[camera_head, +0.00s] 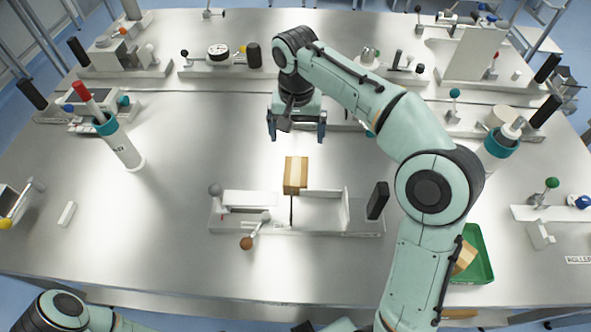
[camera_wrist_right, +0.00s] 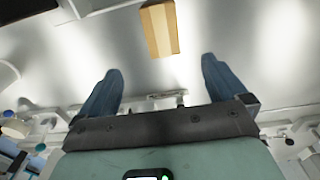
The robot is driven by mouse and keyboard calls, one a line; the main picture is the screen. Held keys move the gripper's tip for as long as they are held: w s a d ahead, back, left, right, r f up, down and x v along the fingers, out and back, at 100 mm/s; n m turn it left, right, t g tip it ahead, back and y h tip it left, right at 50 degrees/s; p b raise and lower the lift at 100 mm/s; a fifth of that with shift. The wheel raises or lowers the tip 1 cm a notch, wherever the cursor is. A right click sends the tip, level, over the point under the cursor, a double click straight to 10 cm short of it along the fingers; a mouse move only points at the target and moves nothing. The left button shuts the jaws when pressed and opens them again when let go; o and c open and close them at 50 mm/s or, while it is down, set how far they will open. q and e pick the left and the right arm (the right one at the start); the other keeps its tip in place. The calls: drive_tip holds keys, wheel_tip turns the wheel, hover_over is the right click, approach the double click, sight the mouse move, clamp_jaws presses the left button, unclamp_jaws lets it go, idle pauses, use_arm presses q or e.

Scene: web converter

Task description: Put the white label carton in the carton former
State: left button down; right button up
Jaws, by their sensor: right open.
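A tan carton (camera_head: 295,174) with a paler strip stands at the back middle of a white and grey fixture (camera_head: 330,222), which may be the carton former. I cannot tell whether it rests inside the fixture or on its back edge, and no white label is clear. My right gripper (camera_head: 297,128) is open and empty, behind the carton and apart from it. In the right wrist view, the carton (camera_wrist_right: 159,28) lies beyond the open fingers (camera_wrist_right: 161,70), roughly centred between them. My left arm shows at the lower left; its gripper is out of view.
A green tray (camera_head: 482,272) at the right holds another tan carton (camera_head: 464,256), partly behind my right arm. A cylinder with a red-capped rod (camera_head: 122,145) stands at the left. Several fixtures line the back of the metal table. The table left of the middle fixture is mostly clear.

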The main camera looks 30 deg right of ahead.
drive_tip(key=b, duration=0.2)
hover_over(296, 170)
drive_tip(key=f, duration=0.7)
drive_tip(key=shift+s+d, duration=0.1)
drive_tip(key=shift+s, duration=0.25)
use_arm(q)
drive_tip(key=shift+s+f+b, duration=0.15)
drive_tip(key=shift+s+f, duration=0.35)
drive_tip(key=shift+f, duration=0.25)
drive_tip(key=shift+s+f+b, duration=0.15)
drive_tip(key=shift+s+f, duration=0.35)
drive_tip(key=shift+f, duration=0.2)
use_arm(e)
drive_tip(key=shift+w+f, duration=0.15)
drive_tip(key=shift+f, duration=1.35)
drive_tip(key=shift+w+f, duration=0.15)
drive_tip(key=shift+f, duration=1.3)
